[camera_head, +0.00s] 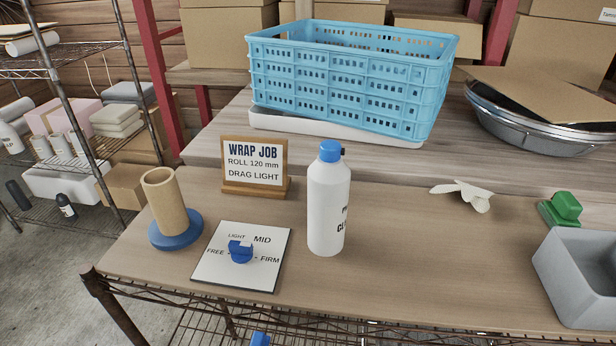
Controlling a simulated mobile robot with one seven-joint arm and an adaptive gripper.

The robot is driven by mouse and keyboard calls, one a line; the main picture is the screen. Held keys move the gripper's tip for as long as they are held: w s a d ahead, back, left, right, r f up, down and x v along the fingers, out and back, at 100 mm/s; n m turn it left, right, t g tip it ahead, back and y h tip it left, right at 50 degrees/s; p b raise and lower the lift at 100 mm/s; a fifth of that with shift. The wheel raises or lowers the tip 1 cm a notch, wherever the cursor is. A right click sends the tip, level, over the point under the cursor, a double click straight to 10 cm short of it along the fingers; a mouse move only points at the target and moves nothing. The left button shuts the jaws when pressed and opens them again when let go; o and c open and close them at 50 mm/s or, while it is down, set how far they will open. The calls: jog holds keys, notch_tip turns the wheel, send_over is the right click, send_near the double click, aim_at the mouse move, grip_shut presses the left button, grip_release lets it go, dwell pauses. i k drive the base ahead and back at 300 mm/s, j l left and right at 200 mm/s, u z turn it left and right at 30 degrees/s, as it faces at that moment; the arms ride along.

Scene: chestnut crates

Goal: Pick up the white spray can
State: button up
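A white bottle (328,205) with a blue cap stands upright on the wooden bench top (400,280), near the middle of the head view. Dark lettering shows at its right side, partly turned away. It is the only upright white container on this bench, and it looks more like a capped bottle than a spray can. Nothing covers it and nothing touches its sides. My gripper is not in view.
Left of the bottle are a dial board (215,265), a cardboard roll on a blue base (175,238) and a sign (255,187). A blue crate (345,85) stands behind. Right are a white crumpled-looking item (470,198), a green block (562,208) and a grey bin (570,285).

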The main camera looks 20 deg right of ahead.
aim_at(329, 183)
jog(key=k+j, duration=0.2)
jog(key=k, duration=0.2)
jog(key=k+j, duration=0.25)
jog(key=k, duration=0.15)
jog(key=k+j+z, duration=0.1)
jog(key=z, duration=1.35)
jog(key=j+z, duration=0.45)
jog(key=j, duration=0.2)
